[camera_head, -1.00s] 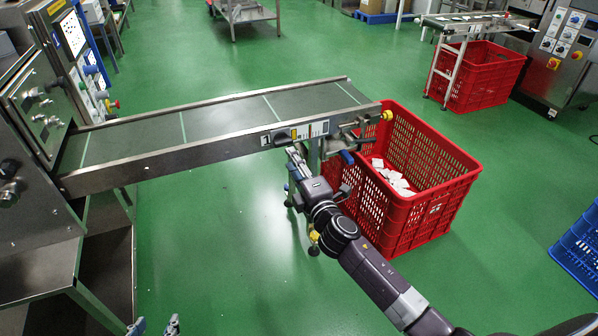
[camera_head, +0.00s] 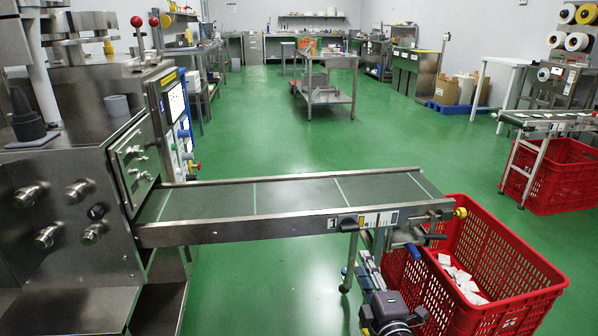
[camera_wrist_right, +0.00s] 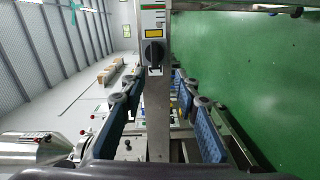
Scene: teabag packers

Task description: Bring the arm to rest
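My right gripper (camera_head: 366,262) is at the lower right of the head view, just in front of and below the conveyor's near side rail. Its arm comes up from the bottom edge. In the right wrist view the right gripper (camera_wrist_right: 160,105) has its two blue-padded fingers apart, with nothing held between them. The rail with a black rotary switch (camera_wrist_right: 154,53) shows between and beyond the fingers. The same switch (camera_head: 348,223) is on the rail in the head view. The gap between fingertips and rail is hard to judge. My left gripper is not in view.
The conveyor (camera_head: 290,198) runs from a steel machine (camera_head: 60,215) at left to a red crate (camera_head: 520,302) holding white teabags. The crate stands close to the right of my arm. Another red crate (camera_head: 560,180) stands farther right. Green floor is open behind the conveyor.

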